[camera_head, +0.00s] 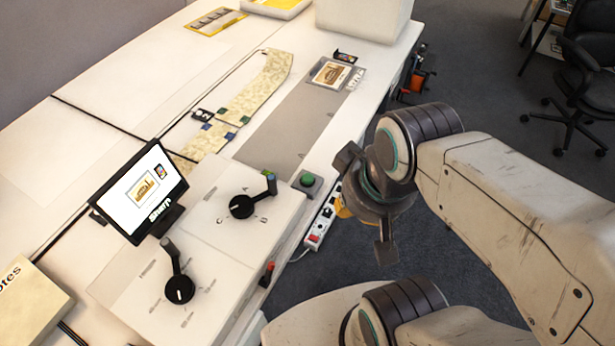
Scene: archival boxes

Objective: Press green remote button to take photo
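The green button (307,179) sits on a small grey remote box (306,186) at the right edge of the white table, beside the lever panel. My gripper (366,205) hangs to the right of the remote, past the table edge and over the floor. Its two fingers are spread wide apart, with nothing between them. One finger points toward the table and the other toward the bottom of the picture. The gripper does not appear to touch the button.
The panel carries two black levers, one near the remote (242,206) and one at the front (179,289). A framed picture (331,74) lies on a grey strip (289,130). A power strip (320,228) hangs below the edge. A box (30,305) lies at left.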

